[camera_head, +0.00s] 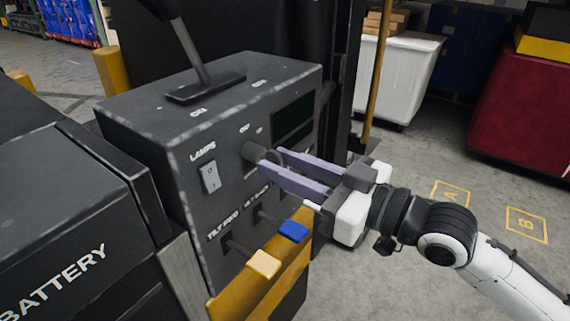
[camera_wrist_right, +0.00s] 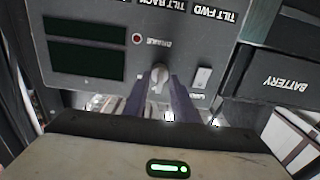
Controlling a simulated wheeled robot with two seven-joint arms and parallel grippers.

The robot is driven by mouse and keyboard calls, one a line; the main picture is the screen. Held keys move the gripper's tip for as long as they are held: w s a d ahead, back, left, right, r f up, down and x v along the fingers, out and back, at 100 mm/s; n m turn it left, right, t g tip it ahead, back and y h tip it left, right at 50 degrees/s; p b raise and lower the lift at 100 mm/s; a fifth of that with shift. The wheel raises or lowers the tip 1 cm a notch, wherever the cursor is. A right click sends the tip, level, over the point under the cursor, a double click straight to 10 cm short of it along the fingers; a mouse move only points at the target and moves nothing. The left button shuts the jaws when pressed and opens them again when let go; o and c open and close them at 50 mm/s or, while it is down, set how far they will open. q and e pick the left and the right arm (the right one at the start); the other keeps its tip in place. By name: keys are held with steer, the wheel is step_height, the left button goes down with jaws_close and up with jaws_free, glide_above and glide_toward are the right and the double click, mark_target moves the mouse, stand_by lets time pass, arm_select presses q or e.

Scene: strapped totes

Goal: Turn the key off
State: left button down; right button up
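The grey key knob (camera_head: 252,151) sits on the front face of the dark control panel (camera_head: 160,125), right of the LAMPS switch. My right gripper (camera_head: 270,161) reaches it from the right with its two purple-grey fingers apart. In the right wrist view the key (camera_wrist_right: 158,76) stands between the fingertips, with a finger on each side. Whether either finger touches it I cannot tell. The fingers hide part of the panel around the key. My left gripper is not in view.
The LAMPS rocker switch (camera_head: 210,177) is close left of the key. Blue (camera_head: 293,232) and cream (camera_head: 263,265) tilt levers stick out below. A black lever (camera_head: 190,45) stands on top. A dark display (camera_head: 293,119) is to the right. Open floor lies right of the panel.

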steer(key=shift+d, duration=0.15)
steer(key=b+v, duration=0.2)
steer(key=v, duration=0.8)
stand_by(0.5)
step_height(320, 180, down, 25)
steer(key=d+m+t+h, duration=0.2)
steer(key=d+m+h, duration=0.1)
steer(key=m+h, duration=0.35)
steer(key=s+d+f+m+g+h, duration=0.1)
steer(key=s+d+f+g+h, duration=0.1)
steer(key=s+f, duration=0.5)
steer(key=s+d+f+m+g+h, duration=0.1)
steer(key=s+d+f+g+h, duration=0.1)
steer(key=s+f, duration=0.5)
step_height(320, 180, down, 6)
steer(key=shift+h, duration=0.75)
